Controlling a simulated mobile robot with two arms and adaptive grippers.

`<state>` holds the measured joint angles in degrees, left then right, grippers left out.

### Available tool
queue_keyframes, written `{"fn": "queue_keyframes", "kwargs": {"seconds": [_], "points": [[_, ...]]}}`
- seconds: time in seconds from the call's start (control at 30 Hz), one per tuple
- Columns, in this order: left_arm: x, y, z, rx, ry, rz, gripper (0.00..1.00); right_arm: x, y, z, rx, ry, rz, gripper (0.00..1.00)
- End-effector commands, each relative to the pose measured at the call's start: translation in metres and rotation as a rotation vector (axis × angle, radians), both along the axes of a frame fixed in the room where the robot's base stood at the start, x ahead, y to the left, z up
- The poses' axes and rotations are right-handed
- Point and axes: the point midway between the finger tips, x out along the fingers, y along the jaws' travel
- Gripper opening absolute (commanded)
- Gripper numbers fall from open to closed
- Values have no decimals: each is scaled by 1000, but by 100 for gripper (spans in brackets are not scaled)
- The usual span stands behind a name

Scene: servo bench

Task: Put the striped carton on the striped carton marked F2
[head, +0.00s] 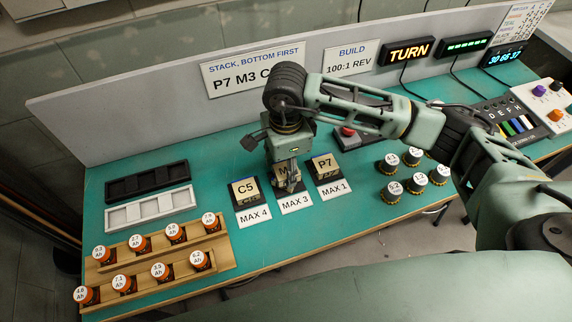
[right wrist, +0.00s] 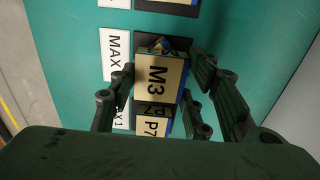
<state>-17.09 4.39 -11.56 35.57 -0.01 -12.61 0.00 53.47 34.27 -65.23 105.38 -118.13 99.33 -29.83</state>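No carton marked F2 and no stripes that I can make out show in these frames. Three tan-topped cartons stand in a row on dark pads: C5 (head: 245,188), M3 (right wrist: 160,82) and P7 (head: 325,163). My right gripper (head: 287,180) points down at the middle carton, M3. In the right wrist view its fingers (right wrist: 163,90) stand on either side of M3, close to its sides. Whether they press on it, and whether M3 is off its pad, I cannot tell. My left gripper is not in view.
Cards MAX 4 (head: 254,215), MAX 3 (head: 295,203) and MAX 1 (head: 335,189) lie before the pads. A wooden rack (head: 215,262) with orange cells is at left, near black (head: 147,181) and white trays (head: 150,209). Several dark cylinders (head: 390,190) stand at right.

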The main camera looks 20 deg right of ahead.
Motion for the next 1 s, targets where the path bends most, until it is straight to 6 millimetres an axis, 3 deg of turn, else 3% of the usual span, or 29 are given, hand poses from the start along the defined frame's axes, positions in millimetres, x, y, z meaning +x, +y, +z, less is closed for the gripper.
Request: {"fn": "queue_keyframes", "kwargs": {"seconds": [0.17,0.6,1.0], "points": [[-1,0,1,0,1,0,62,0,0,1,0,0,-1,62],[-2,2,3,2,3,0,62,1,0,8,0,-3,-1,62],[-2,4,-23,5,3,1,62,2,0,89,1,-6,-1,62]]}}
